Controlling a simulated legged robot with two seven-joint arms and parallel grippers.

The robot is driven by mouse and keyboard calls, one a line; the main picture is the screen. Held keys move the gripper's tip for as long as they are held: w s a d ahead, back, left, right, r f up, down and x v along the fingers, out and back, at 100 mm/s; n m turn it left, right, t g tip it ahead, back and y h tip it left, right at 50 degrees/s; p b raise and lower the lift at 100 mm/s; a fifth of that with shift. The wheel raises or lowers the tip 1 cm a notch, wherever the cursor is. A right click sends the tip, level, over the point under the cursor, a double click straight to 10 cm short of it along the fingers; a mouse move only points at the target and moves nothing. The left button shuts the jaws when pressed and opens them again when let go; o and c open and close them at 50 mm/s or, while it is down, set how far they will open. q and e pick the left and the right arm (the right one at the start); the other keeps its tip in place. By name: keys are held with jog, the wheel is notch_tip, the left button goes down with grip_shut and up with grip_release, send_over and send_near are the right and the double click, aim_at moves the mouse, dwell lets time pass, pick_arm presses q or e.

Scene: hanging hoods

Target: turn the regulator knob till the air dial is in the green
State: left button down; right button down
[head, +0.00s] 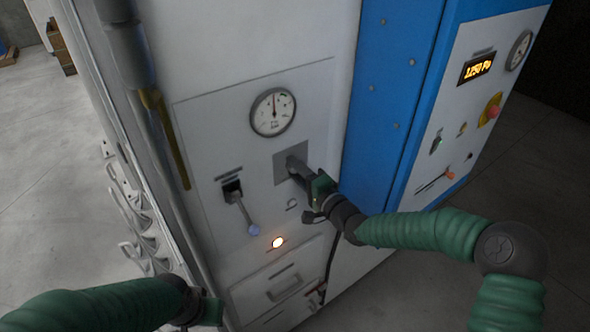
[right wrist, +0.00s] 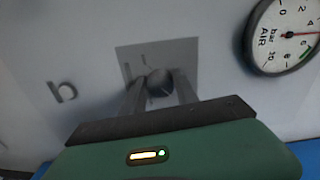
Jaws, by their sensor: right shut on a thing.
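The regulator knob (right wrist: 159,83) is a dark round knob on a grey square plate (right wrist: 187,52). In the right wrist view my right gripper (right wrist: 160,88) has a finger on each side of it and is shut on it. In the head view my right gripper (head: 298,170) reaches the same plate (head: 281,172) from the right and hides the knob. The round white air dial (head: 273,111) sits just above the plate. In the right wrist view the air dial (right wrist: 288,36) has its red needle near the 4, short of the green band. My left gripper (head: 207,309) is low at the left; its jaws are unclear.
A lever switch (head: 240,205) and a lit lamp (head: 278,242) are left of and below the knob. A drawer-like panel (head: 282,284) lies lower. A blue cabinet side with a display (head: 478,67) stands right. Pipes and hooks (head: 133,225) line the left edge.

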jog(key=shift+d+f+m, duration=0.15)
jog(key=shift+f+m, duration=0.05)
jog(key=shift+m, duration=0.3)
jog(key=c, duration=1.3)
grip_release()
jog(key=o, duration=0.4)
jog(key=shift+w+d, duration=0.1)
jog(key=shift+d, duration=0.05)
jog(key=b+v, duration=0.4)
jog(key=v, duration=1.3)
jog(key=shift+w, duration=0.1)
